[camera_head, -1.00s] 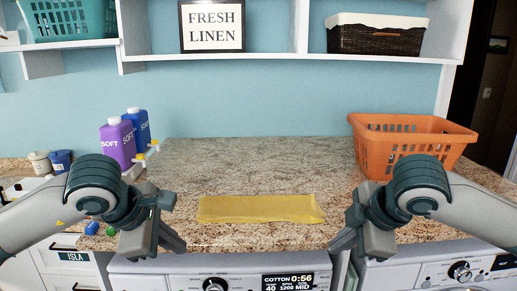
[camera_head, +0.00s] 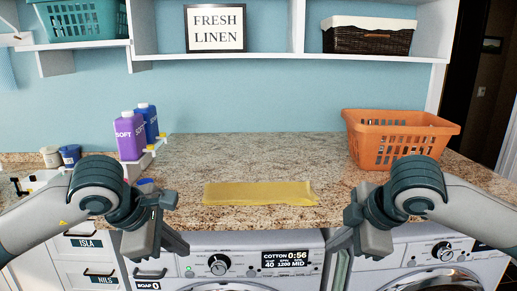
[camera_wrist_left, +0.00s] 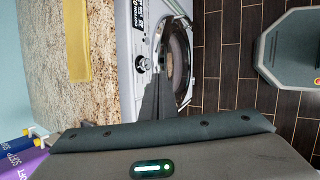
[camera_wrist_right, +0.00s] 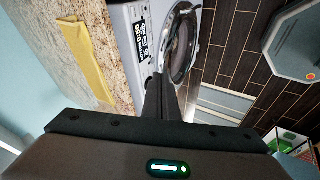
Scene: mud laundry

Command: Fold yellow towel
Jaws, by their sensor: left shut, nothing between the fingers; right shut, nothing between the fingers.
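The yellow towel (camera_head: 260,193) lies as a flat, narrow strip near the front edge of the granite counter. It also shows in the left wrist view (camera_wrist_left: 77,40) and the right wrist view (camera_wrist_right: 86,58). My left gripper (camera_head: 186,250) is shut and empty, in front of the counter edge, left of the towel and apart from it. My right gripper (camera_head: 332,246) is shut and empty, in front of the counter edge, right of the towel and apart from it.
An orange basket (camera_head: 398,124) stands at the counter's back right. Purple (camera_head: 130,138) and blue (camera_head: 149,122) bottles stand at the back left. A washing machine (camera_head: 240,264) is below the counter's front edge. The counter (camera_head: 250,155) behind the towel is clear.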

